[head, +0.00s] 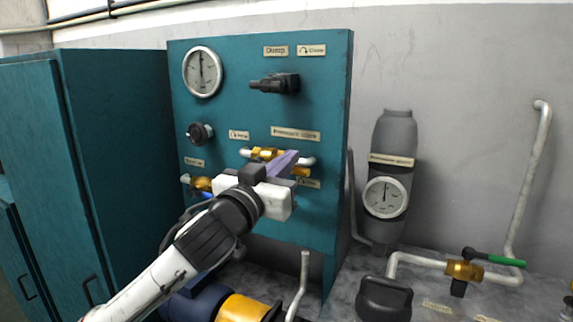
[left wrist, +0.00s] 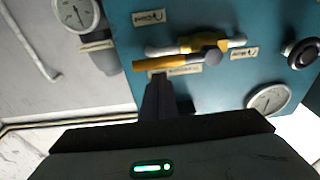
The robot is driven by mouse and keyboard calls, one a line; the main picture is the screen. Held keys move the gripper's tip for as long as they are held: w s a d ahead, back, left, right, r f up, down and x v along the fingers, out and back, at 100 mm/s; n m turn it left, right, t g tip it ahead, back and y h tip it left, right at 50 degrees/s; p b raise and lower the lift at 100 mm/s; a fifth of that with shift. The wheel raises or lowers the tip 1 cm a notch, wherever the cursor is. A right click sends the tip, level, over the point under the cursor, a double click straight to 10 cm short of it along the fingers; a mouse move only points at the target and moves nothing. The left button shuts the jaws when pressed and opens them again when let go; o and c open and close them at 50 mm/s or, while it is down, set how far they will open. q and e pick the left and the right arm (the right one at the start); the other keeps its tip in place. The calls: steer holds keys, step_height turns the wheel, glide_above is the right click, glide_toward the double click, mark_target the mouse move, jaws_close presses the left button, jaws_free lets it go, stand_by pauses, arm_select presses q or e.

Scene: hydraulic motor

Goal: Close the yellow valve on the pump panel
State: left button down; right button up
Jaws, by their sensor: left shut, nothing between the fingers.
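The yellow valve (head: 264,153) sits on a short pale pipe on the teal pump panel (head: 320,85), partly hidden by my gripper in the head view. In the left wrist view its yellow handle (left wrist: 165,64) lies nearly along the pipe, with a grey round pivot at one end. The brass valve body (left wrist: 196,43) shows beside it. My left gripper (head: 288,160) is shut and empty in front of the valve. Its dark fingers (left wrist: 160,92) point toward the handle in the left wrist view; whether they touch it I cannot tell. My right gripper is not in view.
Another brass valve (head: 201,184) sits lower left on the panel, partly behind my arm. A gauge (head: 202,72), a black knob (head: 199,133) and a dark switch (head: 276,83) are above. A green-handled valve (head: 465,269) is on pipework at right. A teal cabinet (head: 115,120) stands left.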

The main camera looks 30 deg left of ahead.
arm_select(q)
steer(key=shift+f, duration=0.35)
